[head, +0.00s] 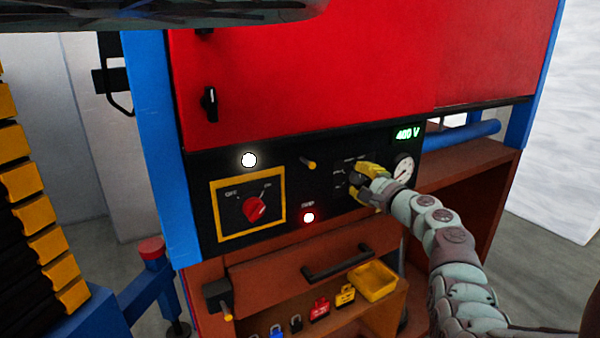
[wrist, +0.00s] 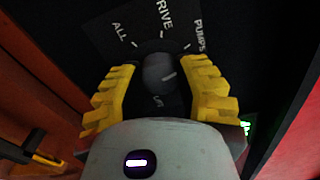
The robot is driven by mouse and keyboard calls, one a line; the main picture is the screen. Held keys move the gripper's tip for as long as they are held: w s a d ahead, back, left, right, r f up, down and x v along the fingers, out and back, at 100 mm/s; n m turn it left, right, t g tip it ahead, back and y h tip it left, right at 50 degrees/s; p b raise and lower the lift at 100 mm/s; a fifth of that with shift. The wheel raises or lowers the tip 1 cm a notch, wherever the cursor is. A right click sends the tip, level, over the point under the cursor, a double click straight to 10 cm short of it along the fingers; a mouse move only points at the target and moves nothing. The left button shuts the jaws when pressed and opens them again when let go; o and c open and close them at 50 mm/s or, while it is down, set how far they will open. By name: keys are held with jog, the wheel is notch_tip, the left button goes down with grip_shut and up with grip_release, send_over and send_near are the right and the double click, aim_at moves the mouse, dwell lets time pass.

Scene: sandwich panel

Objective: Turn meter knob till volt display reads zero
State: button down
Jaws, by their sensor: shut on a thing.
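The volt display (head: 407,133) glows green and reads 400 V at the panel's upper right. The dark round meter knob (wrist: 158,73) sits on the black panel, with labels ALL, DRIVE and PUMPS around it and a partly hidden label below. A pale mark on the knob points up and right, towards the PUMPS side. My gripper (wrist: 160,78) has its yellow fingers on both sides of the knob and is shut on it. In the head view my gripper (head: 359,184) is at the panel, left of the dial gauge, and hides most of the knob.
A round white gauge (head: 403,170) is close to my gripper's right. Below are a drawer handle (head: 338,263) and a yellow bin (head: 374,282).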

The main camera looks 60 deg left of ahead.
jog(key=m+p, duration=0.1)
jog(key=m, duration=0.2)
jog(key=shift+w+d+r, duration=0.1)
jog(key=shift+m+p, duration=0.6)
jog(key=shift+m, duration=1.1)
jog(key=c, duration=0.5)
grip_release()
jog(key=shift+c, duration=0.2)
jog(key=s+d, duration=0.1)
jog(key=d, duration=1)
jog(key=shift+d, duration=0.4)
jog(key=shift+s, duration=0.1)
